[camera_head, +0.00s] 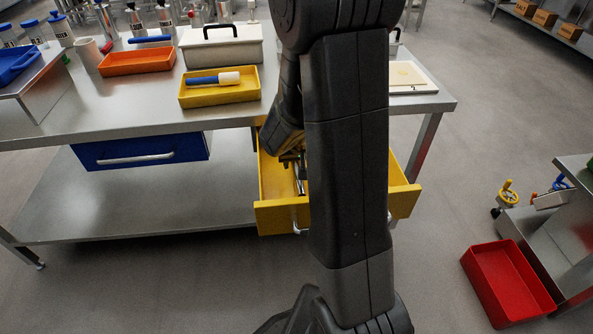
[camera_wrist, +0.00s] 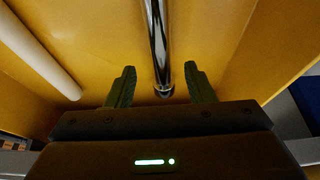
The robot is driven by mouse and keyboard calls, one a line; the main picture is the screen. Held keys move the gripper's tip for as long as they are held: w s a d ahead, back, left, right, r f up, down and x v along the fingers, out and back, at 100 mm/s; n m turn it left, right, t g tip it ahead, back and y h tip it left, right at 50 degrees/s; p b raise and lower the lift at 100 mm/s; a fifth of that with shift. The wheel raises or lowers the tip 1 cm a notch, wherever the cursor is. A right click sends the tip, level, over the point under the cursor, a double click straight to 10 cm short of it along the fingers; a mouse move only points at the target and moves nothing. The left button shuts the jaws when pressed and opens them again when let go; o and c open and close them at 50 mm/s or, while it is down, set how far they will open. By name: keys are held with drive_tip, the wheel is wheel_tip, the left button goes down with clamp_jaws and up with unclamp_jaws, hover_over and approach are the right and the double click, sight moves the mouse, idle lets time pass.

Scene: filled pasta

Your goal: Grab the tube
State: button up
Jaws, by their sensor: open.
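A shiny metal tube (camera_wrist: 156,40) lies in the open yellow drawer (camera_wrist: 90,25), in the wrist view. Its near end is between the two fingers of my gripper (camera_wrist: 159,70), with a gap on each side. The gripper is open. A cream-white rod (camera_wrist: 38,48) lies apart at the left of the wrist view; I cannot tell which of the two is the task's tube. In the head view the yellow drawer (camera_head: 275,218) is pulled out under the table, and my arm hides much of its inside. A dark metallic part shows there beside my gripper (camera_head: 292,160).
The drawer walls stand close around my gripper. The steel table (camera_head: 225,112) is above and behind it, with a yellow tray (camera_head: 215,98), an orange tray (camera_head: 135,66) and a white case (camera_head: 225,50) on top. A shut blue drawer (camera_head: 110,152) is left. A red bin (camera_head: 500,275) is right.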

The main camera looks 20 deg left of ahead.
sight(297, 167)
drive_tip(key=shift+b+x, duration=0.3)
drive_tip(key=shift+x, duration=1.35)
drive_tip(key=shift+s+f, duration=0.1)
drive_tip(key=shift+f, duration=0.1)
clamp_jaws()
